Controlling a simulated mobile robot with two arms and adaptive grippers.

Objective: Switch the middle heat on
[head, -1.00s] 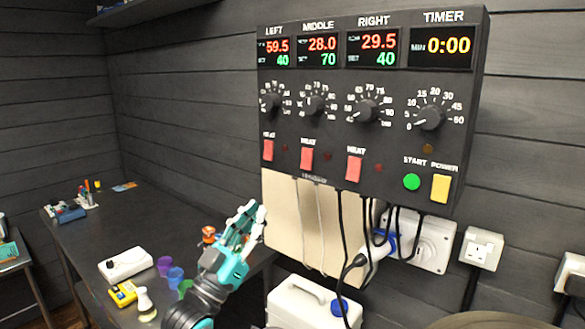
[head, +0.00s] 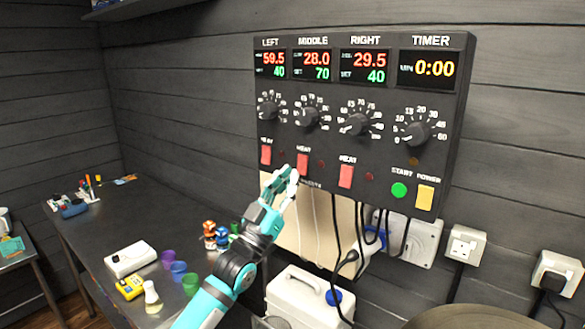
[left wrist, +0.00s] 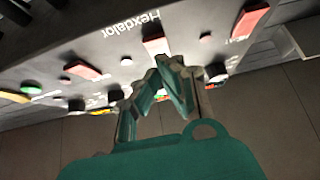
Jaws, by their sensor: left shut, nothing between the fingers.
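The black control box (head: 345,195) hangs on the wall with LEFT, MIDDLE, RIGHT and TIMER columns. The red middle heat switch (head: 303,164) sits below the middle knob (head: 308,116); in the left wrist view it is the central red switch (left wrist: 155,45). The small lamp (head: 321,163) beside it looks dark. The middle display (head: 315,66) reads 28.0 over 70. My left gripper (head: 285,178) is shut and empty, its fingertips just below and left of the middle switch. It also shows in the left wrist view (left wrist: 165,72); contact cannot be told. My right gripper is out of view.
The left heat switch (head: 266,155) and right heat switch (head: 346,176) flank the middle one. The green start button (head: 399,190) and yellow power switch (head: 425,197) are further right. Cables hang below the box above a white container (head: 300,297). A dark table (head: 100,225) holds small items.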

